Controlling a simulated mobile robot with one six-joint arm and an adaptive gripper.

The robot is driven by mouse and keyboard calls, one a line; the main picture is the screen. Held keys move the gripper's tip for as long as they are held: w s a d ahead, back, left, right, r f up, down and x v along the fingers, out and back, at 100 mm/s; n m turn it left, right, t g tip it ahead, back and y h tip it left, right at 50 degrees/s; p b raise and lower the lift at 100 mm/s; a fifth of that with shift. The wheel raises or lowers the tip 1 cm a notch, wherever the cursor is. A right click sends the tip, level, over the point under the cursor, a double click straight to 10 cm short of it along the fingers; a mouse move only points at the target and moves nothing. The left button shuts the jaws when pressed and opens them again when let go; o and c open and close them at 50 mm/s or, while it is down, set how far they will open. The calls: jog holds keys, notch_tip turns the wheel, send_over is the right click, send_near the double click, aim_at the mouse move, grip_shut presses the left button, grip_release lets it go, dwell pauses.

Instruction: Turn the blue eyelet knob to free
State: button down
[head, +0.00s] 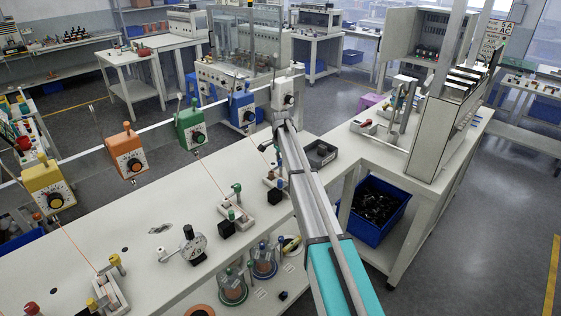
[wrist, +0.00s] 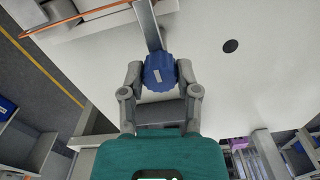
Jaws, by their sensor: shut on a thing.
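The blue eyelet knob (wrist: 158,76) is a ribbed round knob with a pale rectangular mark on its face. In the wrist view it sits at the end of a grey bar. My gripper (wrist: 160,68) has one finger on each side of the knob and is shut on it. The mark lies slightly tilted from upright. In the head view my gripper (head: 277,142) is at the far end of my arm, right of the blue dial box (head: 242,108). The knob cannot be made out clearly there.
Orange (head: 126,151), green (head: 190,127) and yellow (head: 48,189) dial boxes stand along a rail, with thin lines running to fixtures on the white bench (head: 150,270). A dark tray (head: 320,153) lies right of my arm.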

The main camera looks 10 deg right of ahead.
jog(key=n, duration=0.4)
jog(key=shift+n, duration=0.3)
jog(key=n, duration=0.4)
jog(key=shift+n, duration=0.3)
jog(key=n, duration=0.4)
jog(key=shift+n, duration=2.3)
jog(key=shift+c, duration=1.7)
grip_release()
